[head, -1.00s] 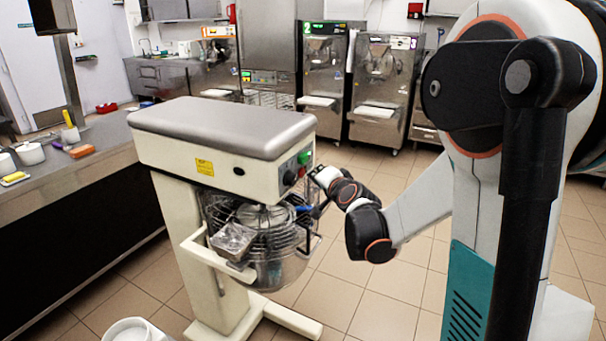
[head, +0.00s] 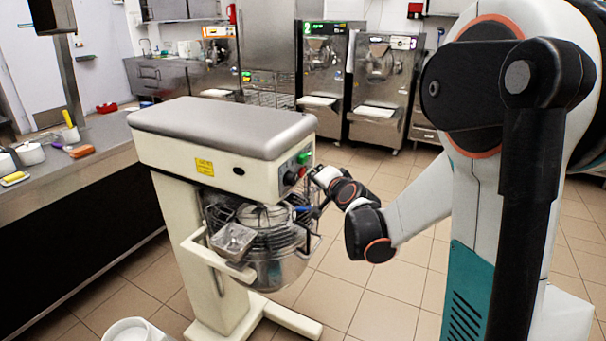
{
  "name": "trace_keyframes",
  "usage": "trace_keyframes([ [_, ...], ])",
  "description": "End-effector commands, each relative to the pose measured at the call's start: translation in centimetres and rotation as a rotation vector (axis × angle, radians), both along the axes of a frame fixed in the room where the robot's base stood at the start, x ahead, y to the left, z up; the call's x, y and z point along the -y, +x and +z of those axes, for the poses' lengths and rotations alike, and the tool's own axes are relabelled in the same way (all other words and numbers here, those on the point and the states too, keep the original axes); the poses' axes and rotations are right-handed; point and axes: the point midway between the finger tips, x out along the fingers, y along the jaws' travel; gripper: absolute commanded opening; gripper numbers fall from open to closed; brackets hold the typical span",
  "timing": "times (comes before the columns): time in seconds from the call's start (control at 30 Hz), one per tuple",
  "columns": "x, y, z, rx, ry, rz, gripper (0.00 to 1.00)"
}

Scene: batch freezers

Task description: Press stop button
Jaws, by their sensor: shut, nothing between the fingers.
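A cream planetary mixer (head: 215,150) with a grey top stands in the middle of the head view. On its front end are a green button (head: 304,158), a dark knob (head: 291,178) and a small red button (head: 302,172) below the green one. A wire guard and metal bowl (head: 275,270) sit under the mixer head. My gripper (head: 312,176) is at the mixer's front panel, close beside the red button; I cannot tell whether it touches. Its fingertips are small and partly hidden against the panel. It appears shut and holds nothing.
A counter (head: 100,140) with pots and utensils runs along the left. Batch freezers (head: 380,90) stand at the back wall. A white container (head: 130,330) is at the bottom edge. Tiled floor is open between the mixer and the freezers.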

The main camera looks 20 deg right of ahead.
Motion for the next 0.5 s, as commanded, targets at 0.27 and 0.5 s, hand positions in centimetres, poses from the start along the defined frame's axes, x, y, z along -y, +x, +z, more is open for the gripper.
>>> trace_keyframes([
  [0.27, -0.42, 0.55, 0.01, 0.0, 0.0, 0.0, 0.0],
  [0.5, -0.43, 0.54, 0.02, 0.0, 0.0, 0.0, 0.0],
])
